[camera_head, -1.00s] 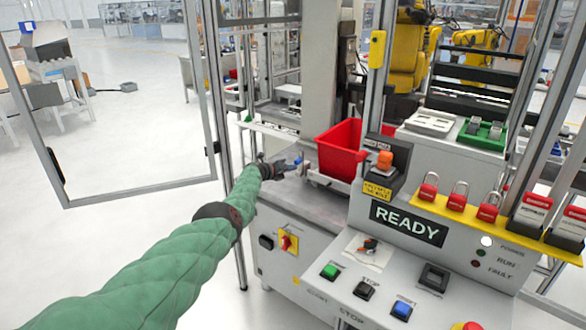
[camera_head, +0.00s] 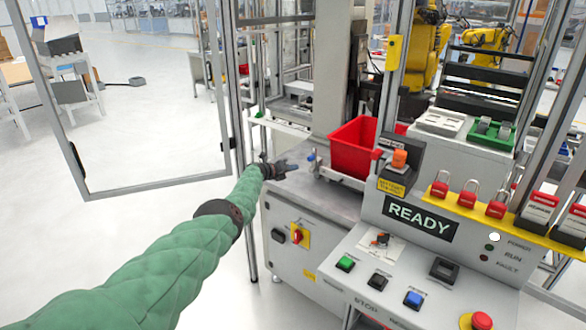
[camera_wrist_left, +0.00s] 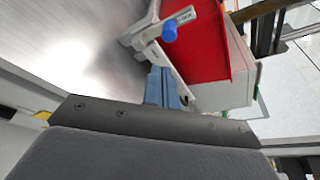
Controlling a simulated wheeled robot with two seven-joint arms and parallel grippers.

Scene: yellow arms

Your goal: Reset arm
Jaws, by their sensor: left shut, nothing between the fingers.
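My left arm, in a green sleeve, reaches in from the lower left of the head view. Its gripper (camera_head: 284,166) is above the left end of the grey metal worktop (camera_head: 315,194), left of the red bin. It is shut with nothing held. The left wrist view shows the blue-grey fingers (camera_wrist_left: 162,88) together, close to a metal bracket with a blue knob (camera_wrist_left: 169,31). I cannot tell whether they touch it. The red bin (camera_head: 352,150) also fills the upper middle of the wrist view (camera_wrist_left: 208,45). My right gripper is not in view.
An open framed glass door (camera_head: 150,190) stands to the left. A control panel with a READY display (camera_head: 420,217), buttons and red padlocks (camera_head: 467,195) stands at the right. Yellow robot arms (camera_head: 490,48) stand behind. Open floor (camera_head: 125,120) lies at the left.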

